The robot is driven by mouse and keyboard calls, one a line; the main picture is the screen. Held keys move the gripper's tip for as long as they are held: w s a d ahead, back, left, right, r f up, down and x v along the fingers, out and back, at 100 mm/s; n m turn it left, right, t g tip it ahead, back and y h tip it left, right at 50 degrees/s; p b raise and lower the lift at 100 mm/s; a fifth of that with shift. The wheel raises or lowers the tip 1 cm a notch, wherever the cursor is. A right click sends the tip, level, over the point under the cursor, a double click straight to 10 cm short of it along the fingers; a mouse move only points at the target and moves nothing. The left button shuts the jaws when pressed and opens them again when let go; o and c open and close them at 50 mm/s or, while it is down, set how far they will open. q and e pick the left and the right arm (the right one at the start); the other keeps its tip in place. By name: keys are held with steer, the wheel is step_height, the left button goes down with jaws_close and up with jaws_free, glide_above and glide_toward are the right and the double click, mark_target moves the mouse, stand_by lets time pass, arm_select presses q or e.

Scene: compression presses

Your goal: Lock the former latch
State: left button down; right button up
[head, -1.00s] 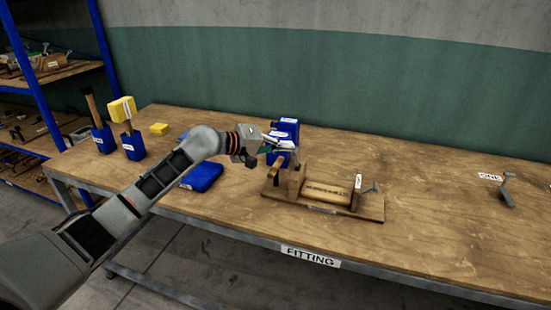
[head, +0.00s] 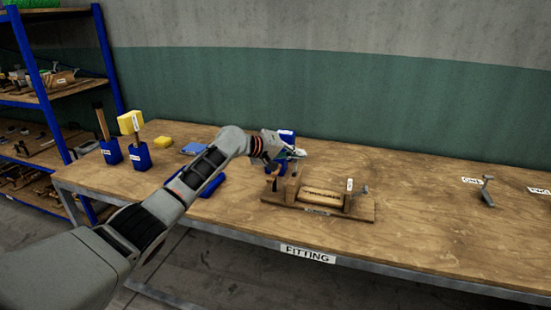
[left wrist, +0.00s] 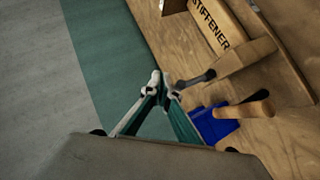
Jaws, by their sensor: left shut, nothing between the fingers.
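The former is a wooden fixture (head: 335,212) on the workbench. My left gripper (head: 298,153) is shut and empty, above and behind the former's left end. Its fingertips (left wrist: 163,88) are apart from the dark lever. My right gripper is out of view.
A blue holder (left wrist: 212,124) with a wooden-handled tool stands close by the former's left end. Blue holders with a yellow-headed mallet (head: 130,122) and another tool stand at the bench's left.

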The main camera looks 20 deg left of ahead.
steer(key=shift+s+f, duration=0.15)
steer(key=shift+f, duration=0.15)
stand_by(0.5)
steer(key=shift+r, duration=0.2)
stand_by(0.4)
arm_select(q)
steer(key=shift+r, duration=0.15)
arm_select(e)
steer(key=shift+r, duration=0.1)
arm_select(q)
steer(key=shift+r+p, duration=0.7)
steer(key=shift+p, duration=0.2)
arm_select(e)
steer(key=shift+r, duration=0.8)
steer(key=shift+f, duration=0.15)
